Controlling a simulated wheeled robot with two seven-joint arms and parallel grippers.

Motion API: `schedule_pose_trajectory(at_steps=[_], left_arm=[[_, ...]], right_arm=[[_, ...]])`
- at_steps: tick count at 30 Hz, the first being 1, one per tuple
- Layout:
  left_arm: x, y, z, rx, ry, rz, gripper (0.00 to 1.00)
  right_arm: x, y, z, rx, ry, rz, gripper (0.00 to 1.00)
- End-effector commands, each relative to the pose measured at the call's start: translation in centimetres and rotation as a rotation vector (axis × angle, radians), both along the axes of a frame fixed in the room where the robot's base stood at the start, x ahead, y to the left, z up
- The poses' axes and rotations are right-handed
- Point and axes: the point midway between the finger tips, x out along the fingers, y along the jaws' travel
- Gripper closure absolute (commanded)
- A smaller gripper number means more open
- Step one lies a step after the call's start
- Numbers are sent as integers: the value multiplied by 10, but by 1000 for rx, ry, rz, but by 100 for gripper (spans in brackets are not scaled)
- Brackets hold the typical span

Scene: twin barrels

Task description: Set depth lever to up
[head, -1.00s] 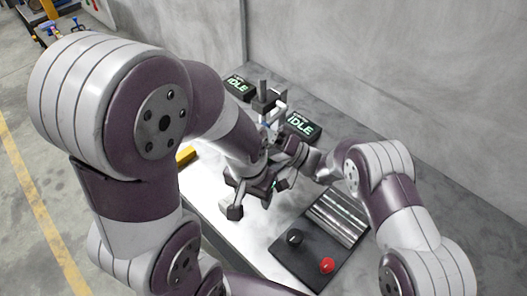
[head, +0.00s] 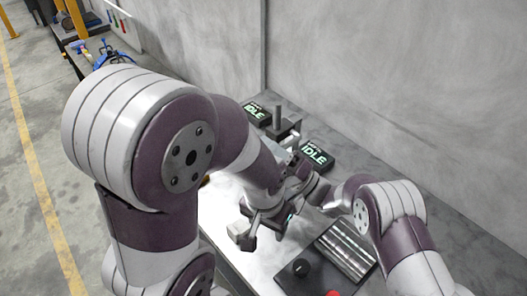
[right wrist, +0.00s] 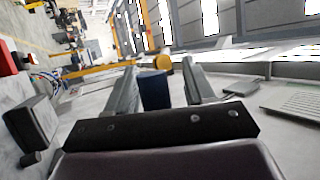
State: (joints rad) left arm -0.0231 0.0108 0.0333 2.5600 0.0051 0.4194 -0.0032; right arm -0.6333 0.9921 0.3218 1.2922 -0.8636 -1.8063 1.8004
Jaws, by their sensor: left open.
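I cannot make out the depth lever for certain. A fixture with an upright grey post (head: 278,118) stands at the back of the bench, partly hidden by my left arm. A dark control panel in front has a black knob (head: 300,268) and a red knob (head: 333,293), the red one cut by the lower edge. My left gripper (head: 254,234) is open above the bench, left of the panel. My right gripper's jaws are hidden in the head view. In the right wrist view my right gripper (right wrist: 158,72) has its fingers apart, with a blue block (right wrist: 155,92) showing between them.
Two dark boxes read IDLE, one at the back (head: 257,113) and one nearer the wall (head: 317,155). A ribbed metal plate (head: 345,250) lies beside the knobs. A grey wall (head: 400,80) closes the bench's far side. The pale bench top (head: 225,205) has bare room.

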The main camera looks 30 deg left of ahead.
Motion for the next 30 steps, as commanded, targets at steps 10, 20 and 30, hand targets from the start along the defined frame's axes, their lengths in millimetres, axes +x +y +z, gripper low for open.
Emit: schedule_pose_trajectory(at_steps=[10, 20, 30], left_arm=[[0, 0, -7, 0, 0, 0, 48], [0, 0, -32, 0, 0, 0, 48], [0, 0, -35, 0, 0, 0, 48]], right_arm=[[1, -13, -14, -6, 5, -1, 47], [10, -86, -59, -5, 4, -2, 47], [12, -108, -68, -2, 2, 1, 47]])
